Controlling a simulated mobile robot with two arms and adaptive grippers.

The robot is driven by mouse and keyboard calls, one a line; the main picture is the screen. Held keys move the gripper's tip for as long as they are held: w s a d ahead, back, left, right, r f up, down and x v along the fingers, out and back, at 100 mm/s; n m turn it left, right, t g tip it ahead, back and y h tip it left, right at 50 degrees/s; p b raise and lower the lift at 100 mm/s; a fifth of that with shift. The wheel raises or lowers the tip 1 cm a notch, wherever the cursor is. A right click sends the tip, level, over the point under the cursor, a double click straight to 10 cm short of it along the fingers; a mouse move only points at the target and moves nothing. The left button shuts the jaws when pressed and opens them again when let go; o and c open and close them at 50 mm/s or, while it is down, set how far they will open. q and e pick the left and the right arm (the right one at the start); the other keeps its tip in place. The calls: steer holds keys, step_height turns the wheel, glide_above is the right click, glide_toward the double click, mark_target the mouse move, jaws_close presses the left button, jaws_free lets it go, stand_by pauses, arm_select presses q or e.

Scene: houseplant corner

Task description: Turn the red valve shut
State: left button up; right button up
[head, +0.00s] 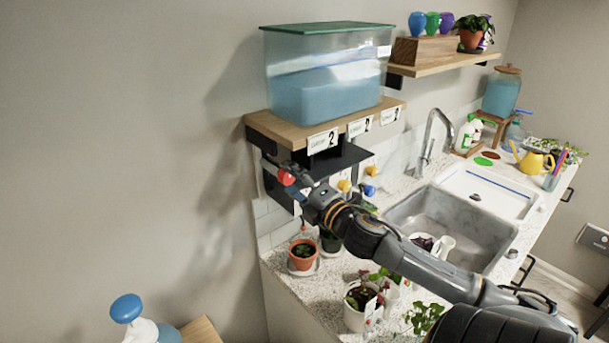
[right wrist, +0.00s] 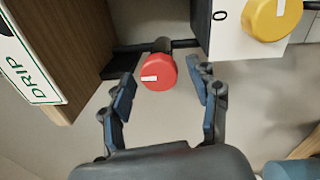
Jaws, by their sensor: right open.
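The red valve (right wrist: 160,73) is a round knob with a short white mark that lies roughly horizontal in the right wrist view. It sits on a dark pipe under the wooden shelf, and shows in the head view (head: 286,178) at the shelf's left end. My right gripper (head: 297,184) is open. In the right wrist view its two blue-padded fingers stand on the left and right of the red valve, with gaps to it. My left gripper is not in view.
A yellow valve (right wrist: 272,16) is close by on the right. A lidded water tank (head: 325,80) stands on the shelf above. Potted plants (head: 303,254) stand on the counter below, beside the sink (head: 455,232). The wall at left is clear.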

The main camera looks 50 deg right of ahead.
steer(key=s+a, duration=0.1)
steer(key=s, duration=1)
steer(key=shift+s+a+f, duration=0.2)
steer(key=shift+s+f, duration=0.1)
steer(key=shift+f, duration=0.1)
